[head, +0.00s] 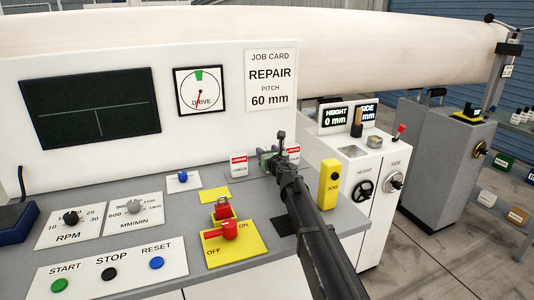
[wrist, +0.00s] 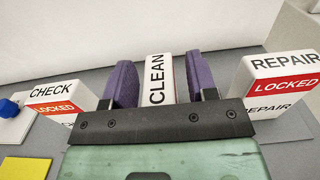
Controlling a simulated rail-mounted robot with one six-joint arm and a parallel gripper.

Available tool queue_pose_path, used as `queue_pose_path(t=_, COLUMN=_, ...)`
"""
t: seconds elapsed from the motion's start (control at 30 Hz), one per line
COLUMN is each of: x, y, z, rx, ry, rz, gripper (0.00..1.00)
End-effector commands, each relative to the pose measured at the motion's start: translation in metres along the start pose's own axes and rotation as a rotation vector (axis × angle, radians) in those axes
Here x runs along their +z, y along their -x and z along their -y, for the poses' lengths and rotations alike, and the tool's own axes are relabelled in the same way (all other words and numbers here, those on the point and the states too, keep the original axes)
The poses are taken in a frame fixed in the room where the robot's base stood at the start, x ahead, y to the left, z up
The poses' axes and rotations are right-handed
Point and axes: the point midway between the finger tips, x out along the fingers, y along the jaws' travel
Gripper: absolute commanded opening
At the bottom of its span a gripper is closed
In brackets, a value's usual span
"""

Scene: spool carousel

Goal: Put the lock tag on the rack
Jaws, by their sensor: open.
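My gripper (head: 270,157) is over the back edge of the desk. In the wrist view its two purple fingers (wrist: 160,68) are spread apart. A white block with a red edge, marked CLEAN (wrist: 157,80), stands between them; gaps show on both sides. A block marked CHECK and LOCKED (wrist: 56,98) stands to the left, and one marked REPAIR and LOCKED (wrist: 284,84) to the right. In the head view the CHECK block (head: 238,166) shows, and the CLEAN block is hidden. I cannot tell which part is the rack.
A yellow OFF/ON switch plate (head: 237,249) with a red knob and a red lock-like piece (head: 222,211) lies in front. A yellow JOG box (head: 329,183) stands to the right. The job card (head: 270,80) reads REPAIR, pitch 60 mm.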

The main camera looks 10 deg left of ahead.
Motion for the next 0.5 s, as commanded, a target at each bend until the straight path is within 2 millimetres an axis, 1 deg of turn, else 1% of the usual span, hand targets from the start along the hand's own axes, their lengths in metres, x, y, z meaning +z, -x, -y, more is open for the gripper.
queue_pose_path(t=0.1, x=0.006, y=0.002, z=0.000, rx=0.000, ry=0.000, rz=0.000, gripper=0.53)
queue_pose_path(t=0.17, x=0.004, y=0.011, z=0.000, rx=-0.001, ry=0.000, rz=0.000, gripper=0.53)
queue_pose_path(t=0.27, x=0.004, y=0.032, z=0.000, rx=-0.001, ry=0.000, rz=0.000, gripper=0.53)
queue_pose_path(t=0.5, x=0.003, y=0.098, z=-0.001, rx=-0.001, ry=0.000, rz=0.000, gripper=0.53)
